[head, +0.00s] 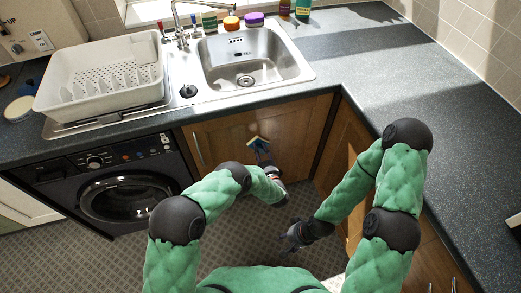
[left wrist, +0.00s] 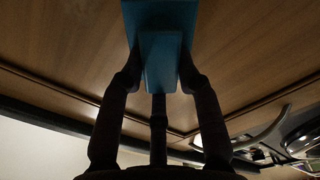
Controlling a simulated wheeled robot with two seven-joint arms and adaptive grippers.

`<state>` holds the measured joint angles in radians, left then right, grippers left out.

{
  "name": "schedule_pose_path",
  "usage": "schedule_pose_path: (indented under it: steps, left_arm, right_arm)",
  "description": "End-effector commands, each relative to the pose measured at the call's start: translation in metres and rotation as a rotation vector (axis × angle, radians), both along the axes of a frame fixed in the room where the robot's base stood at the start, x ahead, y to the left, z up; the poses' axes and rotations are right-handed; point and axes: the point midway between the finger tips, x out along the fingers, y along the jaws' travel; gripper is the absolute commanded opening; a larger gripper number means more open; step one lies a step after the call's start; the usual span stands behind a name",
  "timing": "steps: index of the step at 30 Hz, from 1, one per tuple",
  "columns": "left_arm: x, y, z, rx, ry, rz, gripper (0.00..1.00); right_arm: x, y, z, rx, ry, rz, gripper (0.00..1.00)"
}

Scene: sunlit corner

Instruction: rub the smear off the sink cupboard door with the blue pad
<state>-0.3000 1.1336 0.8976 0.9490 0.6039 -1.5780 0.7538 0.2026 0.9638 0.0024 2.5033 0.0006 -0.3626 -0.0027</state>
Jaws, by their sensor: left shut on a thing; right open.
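The sink cupboard door (head: 222,135) is brown wood with a metal handle, below the sink. I cannot make out the smear; the pad and gripper hide part of the door. My right gripper (head: 291,240) is open and empty, low over the floor to the right.
The washing machine (head: 115,195) stands left of the door. Another wooden cupboard (head: 340,145) meets it at the right corner. Above are the sink (head: 255,60), the white dish rack (head: 100,80) and the dark worktop (head: 430,95). The tiled floor (head: 250,220) below the door is clear.

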Motion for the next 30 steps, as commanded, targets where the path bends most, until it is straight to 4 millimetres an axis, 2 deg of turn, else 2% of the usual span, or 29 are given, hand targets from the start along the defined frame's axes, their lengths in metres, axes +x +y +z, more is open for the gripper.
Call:
schedule_pose_path:
  steps: [5,24,30]
  left_arm:
    - [-0.005,-0.002,0.0,-0.001,0.002,-0.001,0.0]
    - [-0.055,-0.018,0.001,0.001,0.001,-0.001,0.0]
    - [-0.057,-0.019,0.0,0.0,0.0,0.0,0.0]
  right_arm:
    - [0.0,0.0,0.002,0.0,0.0,0.0,0.51]
    - [0.0,0.0,0.014,0.0,0.0,0.0,0.51]
    - [0.0,0.0,0.014,0.0,0.0,0.0,0.51]
